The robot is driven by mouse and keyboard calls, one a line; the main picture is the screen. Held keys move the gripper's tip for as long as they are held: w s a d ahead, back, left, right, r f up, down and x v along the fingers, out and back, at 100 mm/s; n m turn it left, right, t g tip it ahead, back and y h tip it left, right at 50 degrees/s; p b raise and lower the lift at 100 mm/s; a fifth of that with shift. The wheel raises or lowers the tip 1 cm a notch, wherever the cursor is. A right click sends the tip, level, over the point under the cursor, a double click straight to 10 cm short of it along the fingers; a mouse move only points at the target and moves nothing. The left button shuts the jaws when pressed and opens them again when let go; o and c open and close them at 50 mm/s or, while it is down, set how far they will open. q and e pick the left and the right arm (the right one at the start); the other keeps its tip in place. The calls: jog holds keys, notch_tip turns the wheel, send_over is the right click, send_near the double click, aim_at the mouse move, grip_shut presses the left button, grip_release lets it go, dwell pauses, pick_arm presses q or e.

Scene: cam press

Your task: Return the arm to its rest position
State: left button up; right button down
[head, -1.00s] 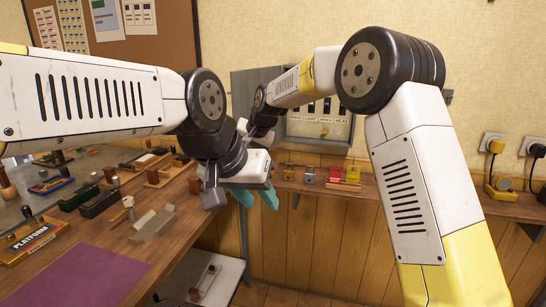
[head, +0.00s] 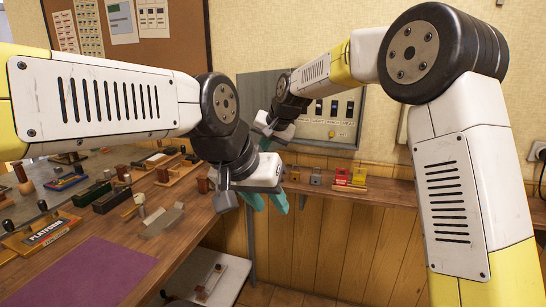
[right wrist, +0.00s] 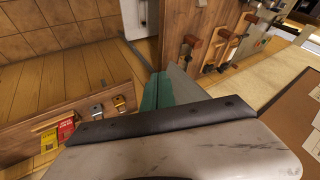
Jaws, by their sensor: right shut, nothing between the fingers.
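My left gripper (head: 266,202), white with teal fingers, hangs in the middle of the head view above the gap beside the workbench. Its fingers stand apart with nothing between them. My right arm comes in from the right and reaches back toward the grey wall panel. Its white gripper body (head: 274,127) is in front of the panel's lower left part. In the right wrist view the teal fingers of my right gripper (right wrist: 157,90) are together and empty, over the wooden floor and bench area.
The grey switch panel (head: 338,108) is on the back wall, close to my right gripper. Below it a narrow shelf (head: 390,196) carries small yellow and red blocks (head: 350,178). The workbench at left holds several wooden tools, a PLATFORM box (head: 45,233) and a purple mat (head: 85,272).

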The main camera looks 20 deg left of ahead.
jog(key=s+d+r+h, duration=0.1)
jog(key=s+d+r, duration=0.25)
jog(key=d, duration=0.55)
jog(key=s+d+r+t, duration=0.1)
jog(key=s+d+r, duration=0.1)
jog(key=s+d, duration=0.45)
jog(key=s+d+r+h, duration=0.1)
jog(key=s+d+r, duration=0.15)
jog(key=d, duration=0.75)
pick_arm(q)
jog(key=shift+s+d, duration=0.1)
pick_arm(e)
jog(key=s+d+f+h, duration=0.1)
jog(key=s+d+f, duration=0.2)
jog(key=s+d, duration=0.4)
jog(key=s+d+f+m, duration=0.1)
jog(key=s+d+f, duration=0.2)
jog(key=s+d, duration=0.4)
jog(key=s, duration=0.3)
jog(key=shift+d+f+t+h, duration=0.15)
jog(key=shift+d+t+h, duration=0.05)
jog(key=shift+t+h, duration=0.2)
pick_arm(q)
jog(key=shift+c, duration=0.3)
